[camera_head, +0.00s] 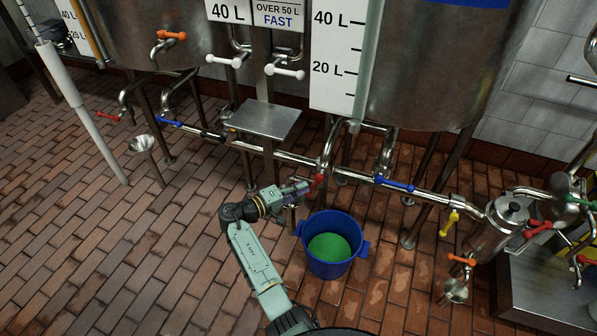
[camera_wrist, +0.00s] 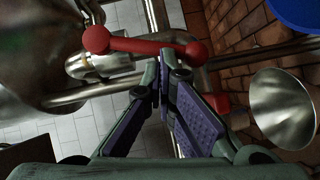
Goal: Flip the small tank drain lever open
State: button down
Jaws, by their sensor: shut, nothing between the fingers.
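A red lever (camera_head: 319,180) with a ball at each end lies just beyond the tips of my gripper (camera_head: 306,186) in the head view. In the wrist view the red lever (camera_wrist: 145,46) runs nearly level across a steel valve, just ahead of my gripper (camera_wrist: 163,64). The fingertips are shut and empty, close to the lever's right half. I cannot tell whether they touch it. Another red part shows behind the right finger, mostly hidden. No label in view names the small tank drain lever.
A blue bucket (camera_head: 332,268) with green inside stands on the brick floor right of my gripper. A steel pipe (camera_head: 290,157) runs along the tanks, with a blue lever (camera_head: 395,185) on the right.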

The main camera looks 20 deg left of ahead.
jog(key=shift+d+f+n+t+h+b, duration=0.5)
jog(key=shift+d+f+n+t+b, duration=0.2)
jog(key=shift+n, duration=0.5)
jog(key=shift+a, duration=0.1)
